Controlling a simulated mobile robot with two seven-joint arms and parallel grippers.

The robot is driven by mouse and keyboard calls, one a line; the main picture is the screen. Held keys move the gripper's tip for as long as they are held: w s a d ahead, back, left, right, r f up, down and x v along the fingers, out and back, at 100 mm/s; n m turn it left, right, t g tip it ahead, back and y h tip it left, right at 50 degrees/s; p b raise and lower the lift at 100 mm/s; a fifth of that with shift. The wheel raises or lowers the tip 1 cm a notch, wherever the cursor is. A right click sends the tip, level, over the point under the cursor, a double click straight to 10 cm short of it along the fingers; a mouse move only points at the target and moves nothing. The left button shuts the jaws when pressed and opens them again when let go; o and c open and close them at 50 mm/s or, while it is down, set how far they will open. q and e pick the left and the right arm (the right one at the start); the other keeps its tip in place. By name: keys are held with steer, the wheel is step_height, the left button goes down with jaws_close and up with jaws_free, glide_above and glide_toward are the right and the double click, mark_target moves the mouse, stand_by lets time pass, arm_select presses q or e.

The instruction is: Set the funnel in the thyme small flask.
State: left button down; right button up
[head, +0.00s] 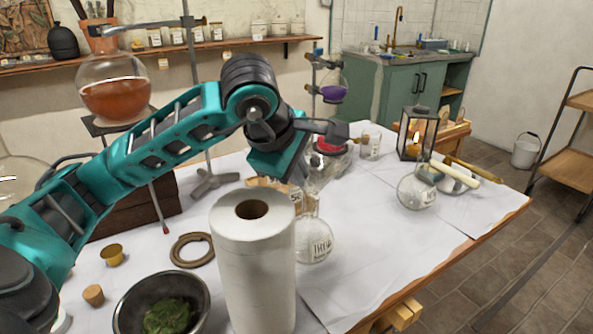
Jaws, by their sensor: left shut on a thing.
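A small round clear flask (315,241) with a label that seems to start "THY" stands on the white-covered table, just right of the paper roll, which hides part of its left side. My left gripper (326,133) is above and slightly behind the flask, its dark fingers pointing right. It is shut on the clear glass funnel (322,172), whose cone shows below the fingers, above the flask's neck. The glass overlaps, so I cannot tell whether the stem is inside the neck or only in front of or behind it. My right gripper is not in view.
A tall paper roll (255,265) stands close in front of the arm. A bowl of green herbs (135,300) and a ring (190,250) lie left. Another round flask (416,190) and a lantern (411,137) stand right. The table's front right is clear.

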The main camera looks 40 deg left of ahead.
arm_select(q)
steer(key=shift+f, duration=0.2)
stand_by(0.5)
steer(key=c, duration=1.2)
jaws_free()
steer(key=shift+r, duration=0.2)
steer(key=shift+r+p, duration=2.5)
steer(key=shift+r, duration=0.85)
